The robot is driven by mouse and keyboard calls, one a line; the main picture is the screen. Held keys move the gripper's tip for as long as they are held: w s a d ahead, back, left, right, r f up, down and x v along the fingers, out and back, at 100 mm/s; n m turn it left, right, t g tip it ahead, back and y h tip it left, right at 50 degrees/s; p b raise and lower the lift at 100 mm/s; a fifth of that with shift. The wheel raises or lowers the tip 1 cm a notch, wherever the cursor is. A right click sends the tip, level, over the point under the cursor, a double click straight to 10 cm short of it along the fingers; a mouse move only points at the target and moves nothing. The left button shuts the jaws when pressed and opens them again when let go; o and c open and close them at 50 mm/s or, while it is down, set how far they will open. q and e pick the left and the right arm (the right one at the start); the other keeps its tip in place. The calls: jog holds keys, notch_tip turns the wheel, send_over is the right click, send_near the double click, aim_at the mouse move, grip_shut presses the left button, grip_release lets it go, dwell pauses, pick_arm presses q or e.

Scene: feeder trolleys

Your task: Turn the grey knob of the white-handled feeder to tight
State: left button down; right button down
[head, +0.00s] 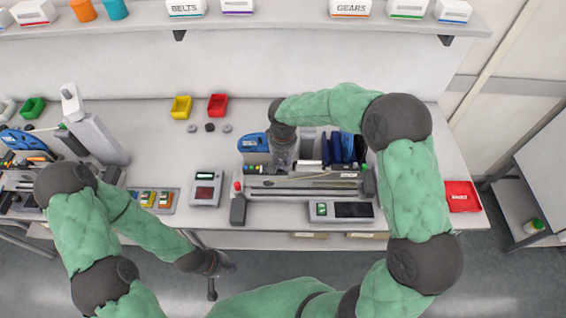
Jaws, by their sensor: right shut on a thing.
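My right gripper (284,164) points down into the middle trolley (300,190), just right of a blue handle (252,142). It is shut on what appears to be the grey knob, which the gripper hides. The knob's marking cannot be read. Beside the gripper are a white piece (311,163) and several dark blue parts; I cannot tell which belongs to the white-handled feeder. A white handle-like block (71,101) also stands by a grey upright (97,139) at the left trolley. My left gripper (222,280) is empty in front of the bench, its fingers apart.
Small devices with screens (206,188) (342,211) lie along the bench front. Yellow (181,107) and red (218,105) bins stand behind, with a red tray (462,196) at right. A shelf (270,22) runs above. Bench between the trolleys is partly clear.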

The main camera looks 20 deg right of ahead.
jog(key=c, duration=1.4)
grip_release()
